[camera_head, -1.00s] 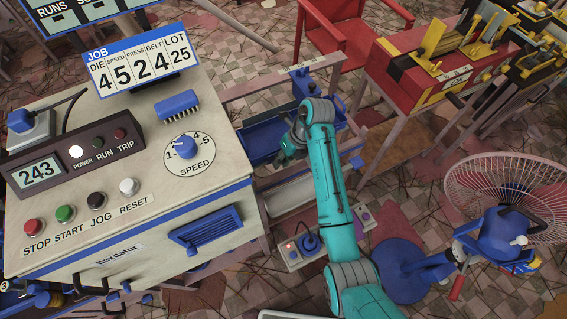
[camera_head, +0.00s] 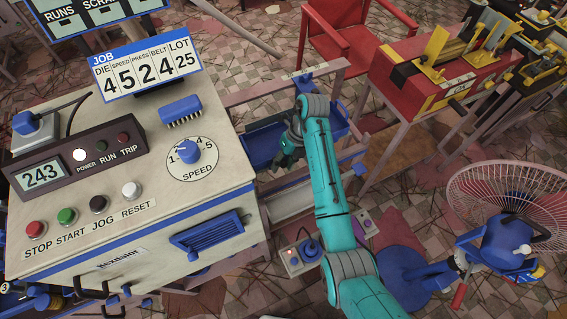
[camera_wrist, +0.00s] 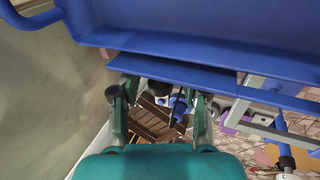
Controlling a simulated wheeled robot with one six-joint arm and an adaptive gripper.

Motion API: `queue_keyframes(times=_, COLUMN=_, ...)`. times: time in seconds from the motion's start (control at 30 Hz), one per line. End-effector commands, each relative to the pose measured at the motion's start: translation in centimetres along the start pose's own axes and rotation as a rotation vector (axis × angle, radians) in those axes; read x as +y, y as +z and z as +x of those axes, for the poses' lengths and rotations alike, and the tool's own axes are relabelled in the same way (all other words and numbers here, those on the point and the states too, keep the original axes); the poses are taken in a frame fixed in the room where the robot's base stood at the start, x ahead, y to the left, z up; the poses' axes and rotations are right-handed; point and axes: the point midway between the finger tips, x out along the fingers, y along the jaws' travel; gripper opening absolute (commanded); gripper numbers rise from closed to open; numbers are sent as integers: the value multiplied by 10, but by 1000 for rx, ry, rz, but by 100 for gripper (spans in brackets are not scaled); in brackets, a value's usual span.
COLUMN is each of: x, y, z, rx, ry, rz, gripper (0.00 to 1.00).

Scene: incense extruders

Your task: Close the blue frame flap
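A blue frame with a flat blue panel (camera_head: 262,146) stands right of the cream machine in the head view, partly hidden by my arm. In the wrist view a wide blue curved part (camera_wrist: 200,35) crosses the top. A flat blue strip (camera_wrist: 180,72) lies below it; I cannot tell for sure which of these is the flap. My gripper (camera_wrist: 160,105) has its two fingers apart, with nothing held between them. The fingertips are close to the strip's near edge; contact is unclear. In the head view my gripper (camera_head: 289,146) is at the panel's right side, mostly hidden.
The cream machine (camera_head: 120,240) with its buttons is close on the left. A blue fan (camera_head: 505,235) stands at right, and a red chair (camera_head: 350,45) behind. A control box with a blue knob (camera_head: 305,252) sits beside my arm.

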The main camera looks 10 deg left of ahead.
Motion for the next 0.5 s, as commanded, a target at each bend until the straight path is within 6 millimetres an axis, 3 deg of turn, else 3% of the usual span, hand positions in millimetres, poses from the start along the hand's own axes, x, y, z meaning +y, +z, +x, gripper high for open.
queue_keyframes(times=0.5, x=0, y=-1, z=0, rx=0, ry=1, rz=-1, gripper=48)
